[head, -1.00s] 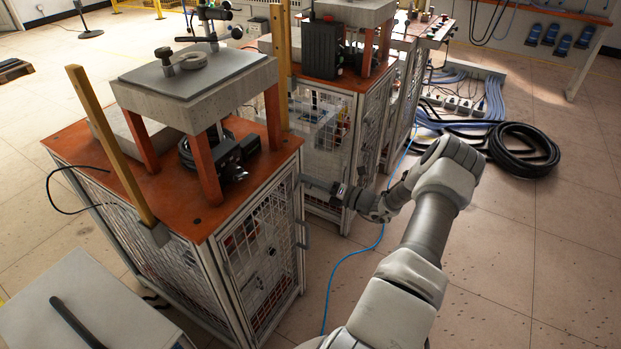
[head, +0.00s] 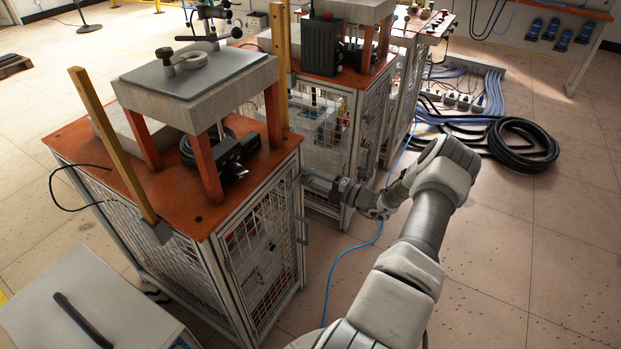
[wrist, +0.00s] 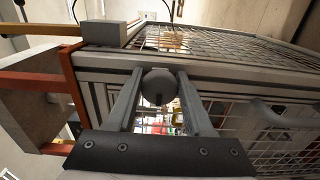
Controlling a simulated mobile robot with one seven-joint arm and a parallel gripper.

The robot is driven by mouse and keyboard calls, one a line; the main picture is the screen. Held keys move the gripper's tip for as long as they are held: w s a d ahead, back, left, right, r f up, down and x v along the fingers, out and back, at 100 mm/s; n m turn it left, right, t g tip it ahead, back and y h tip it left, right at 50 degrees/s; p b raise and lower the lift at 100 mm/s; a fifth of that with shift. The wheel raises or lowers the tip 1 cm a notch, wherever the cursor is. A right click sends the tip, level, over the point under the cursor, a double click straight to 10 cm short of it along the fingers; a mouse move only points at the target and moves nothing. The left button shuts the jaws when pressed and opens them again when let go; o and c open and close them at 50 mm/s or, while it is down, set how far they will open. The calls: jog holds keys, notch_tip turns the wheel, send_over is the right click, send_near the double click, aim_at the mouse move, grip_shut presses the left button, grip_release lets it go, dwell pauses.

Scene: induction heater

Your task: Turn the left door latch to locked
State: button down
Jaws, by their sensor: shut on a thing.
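The left cabinet has a mesh door (head: 262,262) in a grey metal frame, below an orange top. My gripper (head: 308,180) is at the upper right corner of that door, reaching in from the right. In the wrist view, a round dark grey latch knob (wrist: 158,86) sits on the door frame. The two fingers of my gripper (wrist: 160,82) stand on either side of it and are shut on it. The fingers hide the latch in the head view, and I cannot read its turned position.
A grey door handle (head: 305,231) sticks out below my gripper and also shows in the wrist view (wrist: 268,112). A second cabinet (head: 328,120) stands close behind. A blue cable (head: 350,252) and a black hose coil (head: 523,145) lie on the floor.

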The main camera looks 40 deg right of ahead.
dwell(0.4)
jog(key=shift+c, duration=1.6)
grip_release()
jog(key=p+v, duration=0.1)
jog(key=v, duration=1.6)
jog(key=shift+s, duration=0.2)
